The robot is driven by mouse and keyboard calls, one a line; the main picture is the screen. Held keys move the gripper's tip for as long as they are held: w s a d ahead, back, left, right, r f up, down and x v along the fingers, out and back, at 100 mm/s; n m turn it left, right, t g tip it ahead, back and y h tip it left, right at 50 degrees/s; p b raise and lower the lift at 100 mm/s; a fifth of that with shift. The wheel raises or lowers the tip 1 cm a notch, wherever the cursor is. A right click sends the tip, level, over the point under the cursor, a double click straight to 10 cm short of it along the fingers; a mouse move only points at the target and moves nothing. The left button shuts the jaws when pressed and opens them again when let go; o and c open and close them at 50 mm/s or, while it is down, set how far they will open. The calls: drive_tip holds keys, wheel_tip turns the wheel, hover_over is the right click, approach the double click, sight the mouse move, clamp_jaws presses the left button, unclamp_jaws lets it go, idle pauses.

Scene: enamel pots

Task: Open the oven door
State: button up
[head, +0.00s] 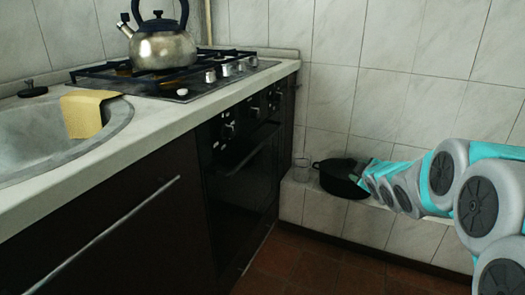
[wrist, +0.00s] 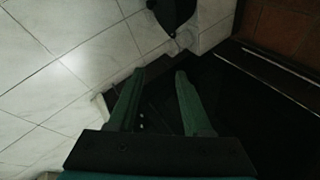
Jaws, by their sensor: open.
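The oven (head: 240,172) is built in under the counter, with a dark glass door and a bar handle (head: 252,150) below its knobs. The door looks shut. A dark surface, likely the oven front (wrist: 228,95), lies beyond and right of the fingers. The handle is not clear there.
A black pot (head: 335,186) and a glass (head: 301,170) stand on a tiled ledge by the wall. A kettle (head: 160,47) sits on the hob (head: 172,93); a sink (head: 50,138) with a yellow cloth (head: 86,115) is left. The brown floor (head: 320,268) before the oven is clear.

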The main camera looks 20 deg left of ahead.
drive_tip(key=w+a+n+y+b, duration=0.1)
drive_tip(key=w+a+n+y, duration=0.2)
drive_tip(key=a, duration=0.4)
drive_tip(key=w+a+n+y, duration=0.1)
drive_tip(key=a+n+y, duration=0.3)
drive_tip(key=a, duration=0.3)
drive_tip(key=n+g+y+b, duration=0.2)
drive_tip(key=n+g+y, duration=0.1)
drive_tip(key=n+y, duration=0.4)
approach(261, 146)
drive_tip(key=w+a, duration=0.2)
drive_tip(key=a, duration=0.1)
drive_tip(key=shift+p+x, duration=0.45)
drive_tip(key=shift+x, duration=3.2)
drive_tip(key=shift+w+d, duration=0.1)
drive_tip(key=shift+w, duration=0.1)
drive_tip(key=shift+c, duration=0.2)
drive_tip(key=c, duration=0.7)
clamp_jaws()
drive_tip(key=shift+f, duration=0.15)
